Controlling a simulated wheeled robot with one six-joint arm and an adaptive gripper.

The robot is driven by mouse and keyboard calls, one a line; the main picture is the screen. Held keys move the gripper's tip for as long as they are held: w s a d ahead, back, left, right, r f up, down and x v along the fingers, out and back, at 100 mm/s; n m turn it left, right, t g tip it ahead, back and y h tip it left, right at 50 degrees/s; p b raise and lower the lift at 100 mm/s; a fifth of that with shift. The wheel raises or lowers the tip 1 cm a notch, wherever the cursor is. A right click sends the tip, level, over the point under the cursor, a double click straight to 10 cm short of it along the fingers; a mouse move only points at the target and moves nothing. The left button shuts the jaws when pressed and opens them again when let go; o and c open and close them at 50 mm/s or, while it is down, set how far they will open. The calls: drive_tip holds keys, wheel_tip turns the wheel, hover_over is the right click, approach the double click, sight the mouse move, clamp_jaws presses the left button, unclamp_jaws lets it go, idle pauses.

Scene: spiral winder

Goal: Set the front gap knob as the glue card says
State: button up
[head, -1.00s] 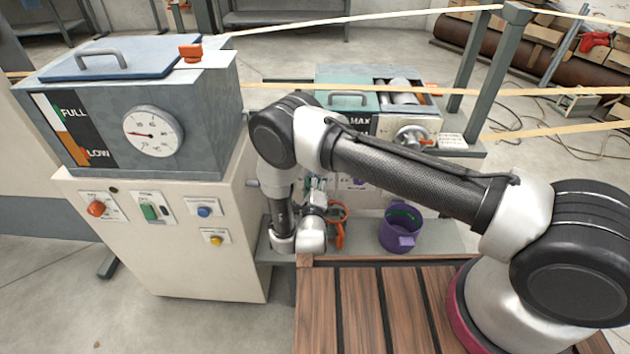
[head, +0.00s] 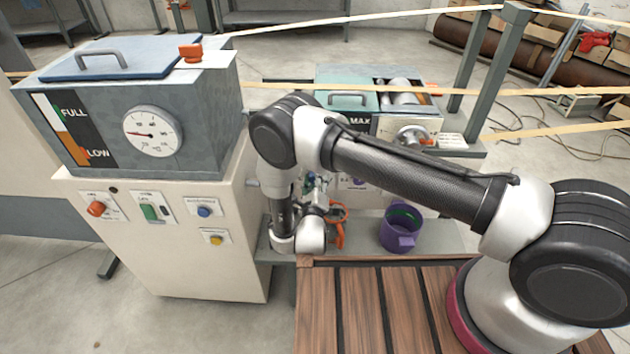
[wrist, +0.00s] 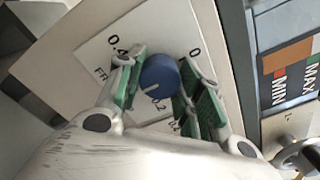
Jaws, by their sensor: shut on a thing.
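The front gap knob (wrist: 160,76) is a round blue knob with a white pointer line, in the middle of the wrist view. My gripper (wrist: 158,82) is shut on it, with one green-padded finger on each side. The knob sits on a white dial plate (wrist: 97,50) marked 0, 0.2 and 0.4, with part of "FR" showing. The pointer line lies on the knob's lower side, near the 0.2 mark; its exact setting is hard to tell. In the head view my arm hides the knob. I cannot identify the glue card or read its text.
A cream cabinet (head: 200,255) with a gauge (head: 152,131) and several buttons stands at left. A purple mug (head: 400,231) and an orange-handled thing (head: 338,226) are on the grey shelf by my wrist. The MIN/MAX panel (wrist: 290,70) is close on the right in the wrist view.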

drive_tip(key=shift+s+f, duration=0.1)
drive_tip(key=shift+f, duration=0.05)
drive_tip(key=o, duration=1)
drive_tip(key=shift+o, duration=0.2)
drive_tip(key=s, duration=0.7)
drive_tip(key=shift+s, duration=0.25)
drive_tip(key=shift+a, duration=0.1)
